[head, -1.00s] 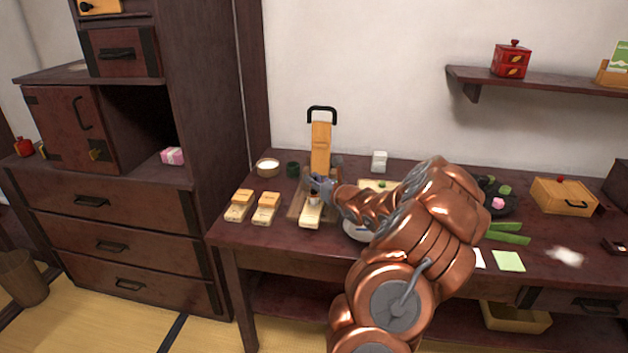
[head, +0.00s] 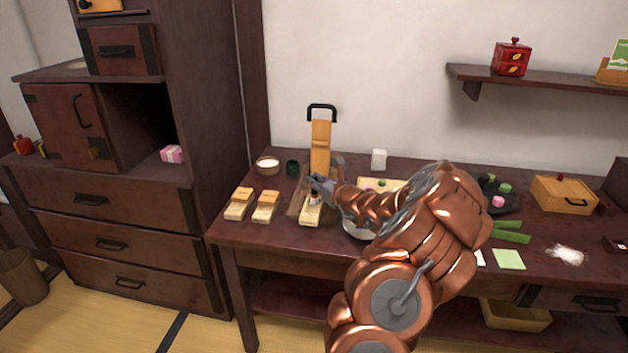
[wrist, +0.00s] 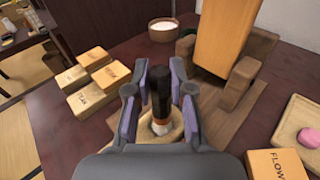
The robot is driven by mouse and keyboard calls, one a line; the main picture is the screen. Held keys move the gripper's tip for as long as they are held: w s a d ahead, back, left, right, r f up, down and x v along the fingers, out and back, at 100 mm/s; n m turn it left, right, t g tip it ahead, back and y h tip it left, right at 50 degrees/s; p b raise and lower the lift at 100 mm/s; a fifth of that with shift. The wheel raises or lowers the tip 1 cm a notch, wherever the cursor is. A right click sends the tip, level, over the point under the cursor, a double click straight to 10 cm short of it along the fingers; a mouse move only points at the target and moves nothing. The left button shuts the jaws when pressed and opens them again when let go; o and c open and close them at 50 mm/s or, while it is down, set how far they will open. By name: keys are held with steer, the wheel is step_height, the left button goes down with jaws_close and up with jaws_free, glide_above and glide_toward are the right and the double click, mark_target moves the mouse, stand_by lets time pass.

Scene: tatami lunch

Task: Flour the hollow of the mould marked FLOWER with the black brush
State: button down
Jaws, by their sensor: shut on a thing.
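My gripper (wrist: 158,100) is shut on the black brush (wrist: 160,88). In the wrist view the brush stands roughly upright between the fingers, with an orange band below its black handle. Its pale bristle end is down at the hollow of a light wooden mould (wrist: 175,122); exact contact is hard to tell. This mould also shows below the gripper in the head view (head: 310,216). A wooden block marked FLOW (wrist: 274,164), its last letters cut off, lies to the right in the wrist view. My fingers partly hide the mould under the brush.
A press with an upright wooden lever (head: 320,148) stands just behind the gripper. A bowl of white powder (head: 267,164) and a dark green cup (head: 292,168) are behind left. Two more moulds (head: 238,207) (head: 265,209) lie to the left. White powder (head: 567,255) lies at right.

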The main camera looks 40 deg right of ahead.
steer(key=shift+w+a+f, duration=0.1)
steer(key=shift+w+a, duration=0.15)
steer(key=shift+w, duration=0.05)
steer(key=shift+d, duration=0.3)
stand_by(0.4)
steer(key=shift+s+a, duration=0.25)
steer(key=shift+a, duration=0.05)
steer(key=shift+s+d, duration=0.1)
steer(key=shift+d, duration=0.2)
stand_by(0.4)
steer(key=shift+w+a, duration=0.25)
steer(key=shift+w, duration=0.1)
steer(key=shift+d+p, duration=0.3)
steer(key=shift+p, duration=0.15)
steer(key=shift+s+a+b, duration=0.3)
steer(key=shift+a, duration=0.05)
stand_by(0.4)
steer(key=shift+w+d+p, duration=0.1)
steer(key=shift+d+p, duration=0.05)
steer(key=shift+p, duration=0.15)
stand_by(0.3)
